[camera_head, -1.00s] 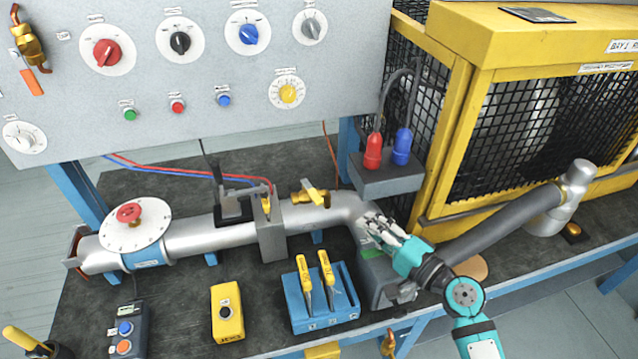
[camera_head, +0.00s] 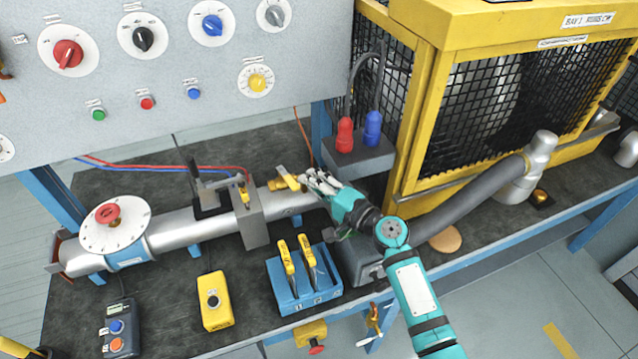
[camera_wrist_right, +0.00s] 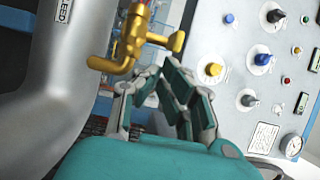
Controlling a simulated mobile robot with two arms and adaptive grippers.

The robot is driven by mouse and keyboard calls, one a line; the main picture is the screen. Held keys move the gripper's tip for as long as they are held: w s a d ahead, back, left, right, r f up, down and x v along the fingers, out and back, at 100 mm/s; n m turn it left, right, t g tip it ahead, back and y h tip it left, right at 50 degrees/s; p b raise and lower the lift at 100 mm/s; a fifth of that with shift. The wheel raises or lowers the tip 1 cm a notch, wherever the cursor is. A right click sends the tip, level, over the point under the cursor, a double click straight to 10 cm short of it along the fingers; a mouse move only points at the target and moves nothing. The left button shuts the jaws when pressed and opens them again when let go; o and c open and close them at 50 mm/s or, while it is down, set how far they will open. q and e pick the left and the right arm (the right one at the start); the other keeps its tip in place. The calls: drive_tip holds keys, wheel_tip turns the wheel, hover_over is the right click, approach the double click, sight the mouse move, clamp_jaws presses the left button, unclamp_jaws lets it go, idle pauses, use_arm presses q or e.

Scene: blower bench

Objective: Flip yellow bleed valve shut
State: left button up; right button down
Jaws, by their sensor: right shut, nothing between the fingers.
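The yellow bleed valve (camera_head: 290,182) sits on the silver pipe near its bend, with a brass body and a yellow lever slanting across it. In the right wrist view the valve (camera_wrist_right: 131,40) is a gold fitting just beyond my fingers, beside a label partly reading "LEED". My right gripper (camera_head: 312,180) is shut and empty, close to the right of the lever. Its fingers also show in the right wrist view (camera_wrist_right: 150,78). I cannot tell whether they touch the lever.
A grey clamp block (camera_head: 252,219) stands left of the valve. A box with red and blue plugs (camera_head: 358,163) is behind my gripper. A blue tool holder (camera_head: 303,292) and yellow button box (camera_head: 214,302) stand in front. The yellow cage (camera_head: 411,105) is at right.

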drive_tip(key=shift+s+a+m+t+h+p, duration=0.35)
drive_tip(key=shift+s+a+m+t+h, duration=0.35)
drive_tip(key=shift+s+a+h, duration=0.2)
drive_tip(key=shift+f, duration=0.1)
drive_tip(key=shift+a, duration=0.1)
